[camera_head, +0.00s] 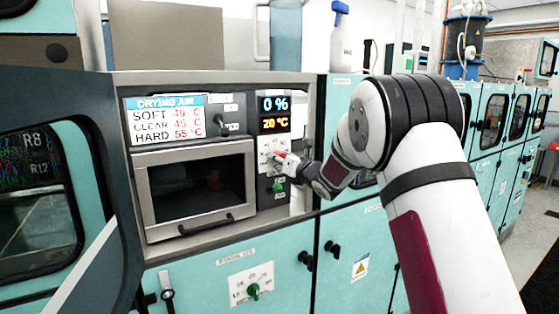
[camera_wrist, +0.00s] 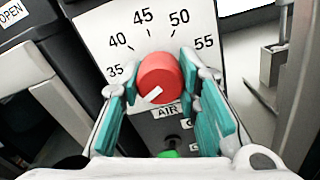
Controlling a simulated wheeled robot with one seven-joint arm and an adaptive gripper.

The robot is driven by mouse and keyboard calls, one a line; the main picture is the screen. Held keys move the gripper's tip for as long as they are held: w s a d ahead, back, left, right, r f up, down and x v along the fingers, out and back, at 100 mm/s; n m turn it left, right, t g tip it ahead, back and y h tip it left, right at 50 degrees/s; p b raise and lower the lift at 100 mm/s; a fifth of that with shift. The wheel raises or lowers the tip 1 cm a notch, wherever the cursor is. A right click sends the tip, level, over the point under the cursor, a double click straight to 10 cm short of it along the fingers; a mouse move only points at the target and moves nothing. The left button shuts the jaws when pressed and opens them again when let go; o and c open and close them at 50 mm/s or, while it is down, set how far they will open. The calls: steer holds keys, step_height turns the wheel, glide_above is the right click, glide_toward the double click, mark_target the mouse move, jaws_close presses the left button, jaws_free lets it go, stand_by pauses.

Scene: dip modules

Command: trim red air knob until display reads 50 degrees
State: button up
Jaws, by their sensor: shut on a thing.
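The red air knob (camera_wrist: 160,78) sits on a white dial plate marked 35 to 55, above an AIR label, in the wrist view. Its white pointer is at the knob's lower left, below the 35 mark. My gripper (camera_wrist: 158,88) has its teal fingers on both sides of the knob and is shut on it. In the head view my gripper (camera_head: 290,164) reaches the panel and partly hides the knob. The display (camera_head: 274,114) reads 0 % in blue and 20 °C in orange.
A drying air sign (camera_head: 165,120) lists soft 40, clear 45 and hard 55 °C. A windowed door (camera_head: 195,187) is left of the knob. A green knob (camera_wrist: 167,154) sits just below the red one. Another green knob (camera_head: 253,290) is on the lower panel.

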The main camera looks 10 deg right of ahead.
steer(key=m+b, duration=0.2)
steer(key=m, duration=0.1)
steer(key=shift+m, duration=0.4)
steer(key=m+b, duration=0.2)
steer(key=m, duration=0.2)
steer(key=shift+m, duration=0.3)
steer(key=m, duration=0.3)
steer(key=shift+r+m+b, duration=0.1)
steer(key=shift+m+b, duration=0.2)
steer(key=shift+b, duration=0.1)
steer(key=m, duration=0.4)
steer(key=shift+m, duration=0.3)
steer(key=m, duration=0.3)
steer(key=shift+r+m, duration=0.1)
steer(key=shift+m, duration=0.2)
steer(key=m+p, duration=0.1)
steer(key=m, duration=0.2)
steer(key=shift+m, duration=0.4)
steer(key=m+p, duration=0.1)
steer(key=m, duration=0.2)
steer(key=shift+d, duration=0.1)
steer(key=shift+m+p, duration=0.7)
steer(key=shift+m, duration=1.3)
